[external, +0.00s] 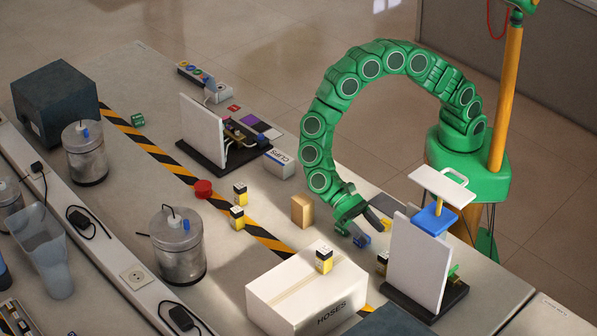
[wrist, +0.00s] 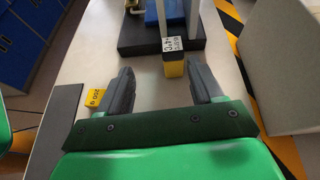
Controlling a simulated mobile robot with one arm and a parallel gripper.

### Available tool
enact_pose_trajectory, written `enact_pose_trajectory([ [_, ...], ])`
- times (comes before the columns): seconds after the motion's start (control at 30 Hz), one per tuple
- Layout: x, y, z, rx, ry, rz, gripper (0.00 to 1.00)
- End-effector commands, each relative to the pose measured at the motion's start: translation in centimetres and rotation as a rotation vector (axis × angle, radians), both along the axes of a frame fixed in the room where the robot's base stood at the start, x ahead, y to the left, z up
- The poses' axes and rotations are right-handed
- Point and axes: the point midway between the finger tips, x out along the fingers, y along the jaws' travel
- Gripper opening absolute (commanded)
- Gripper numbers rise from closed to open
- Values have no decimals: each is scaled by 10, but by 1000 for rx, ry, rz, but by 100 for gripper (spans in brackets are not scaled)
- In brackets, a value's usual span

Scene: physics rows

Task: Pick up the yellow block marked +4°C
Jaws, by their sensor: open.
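A yellow block with a white, black-printed label (wrist: 173,57) stands in front of a black base in the wrist view. Its print is tilted and small, and seems to include a "C" and a "4". It seems to be the block beside the white panel in the external view (external: 382,262), partly hidden by that panel. My gripper (wrist: 163,78) is open and empty, with the block beyond the fingertips and roughly between their lines. In the external view my gripper (external: 368,228) hangs low over the table, to the upper left of the block.
Another yellow block (wrist: 95,97) lies close outside the left finger. A white HOSES box (external: 305,285) stands close by, with a yellow block (external: 324,259) on top. A tan block (external: 302,210) stands to the left.

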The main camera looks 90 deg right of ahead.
Motion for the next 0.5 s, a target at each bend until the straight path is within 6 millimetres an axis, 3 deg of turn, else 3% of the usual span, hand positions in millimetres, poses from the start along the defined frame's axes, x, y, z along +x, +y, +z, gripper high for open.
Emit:
enact_pose_trajectory([
  [0.13, -1, 13, -16, -12, 38, -21, 66],
  [0.5, -14, 31, -29, -16, 49, -29, 66],
])
